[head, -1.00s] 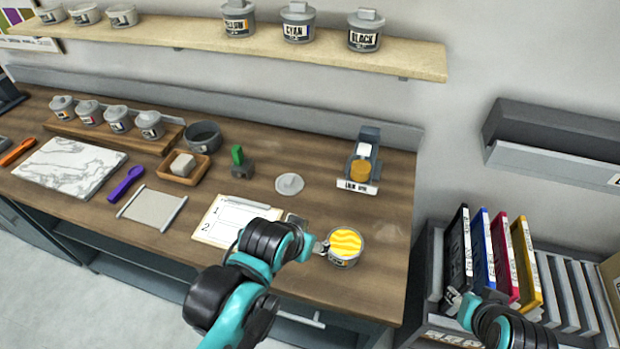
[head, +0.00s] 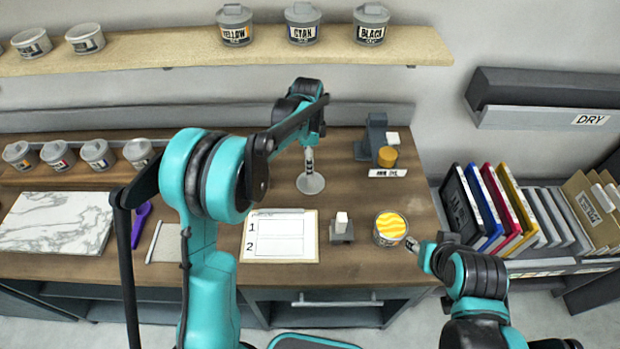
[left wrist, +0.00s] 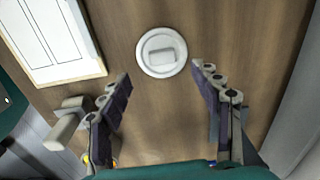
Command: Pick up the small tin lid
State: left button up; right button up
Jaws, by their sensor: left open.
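The small tin lid (head: 311,183) is a grey round disc lying flat on the wooden bench, its top edge partly covered by my left gripper in the head view. In the left wrist view the lid (left wrist: 162,66) shows whole, with a raised block-like handle. My left gripper (left wrist: 163,76) is open and empty, its fingers pointing down either side of the lid's line and apart from it. In the head view the left gripper (head: 309,158) is just over the lid. My right gripper (head: 418,252) is beside the open tin of yellow ink (head: 391,229); its fingers are too small to judge.
A clipboard (head: 281,243) numbered 1 and 2 and a small grey block with a white top (head: 342,229) lie in front of the lid. A grey stand (head: 377,140) is behind right. Tins line the shelf (head: 415,50) above. Bare wood surrounds the lid.

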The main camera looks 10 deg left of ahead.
aim_at(311, 180)
pick_arm(q)
jog(key=f, duration=0.3)
jog(key=shift+w+d+f+m+b, duration=0.2)
jog(key=shift+w+f+m+b, duration=0.1)
jog(key=shift+w, duration=0.05)
notch_tip(311, 180, down, 5)
jog(key=shift+f+b, duration=0.15)
jog(key=shift+b, duration=0.55)
jog(key=shift+c, duration=0.9)
jog(key=c, duration=1.1)
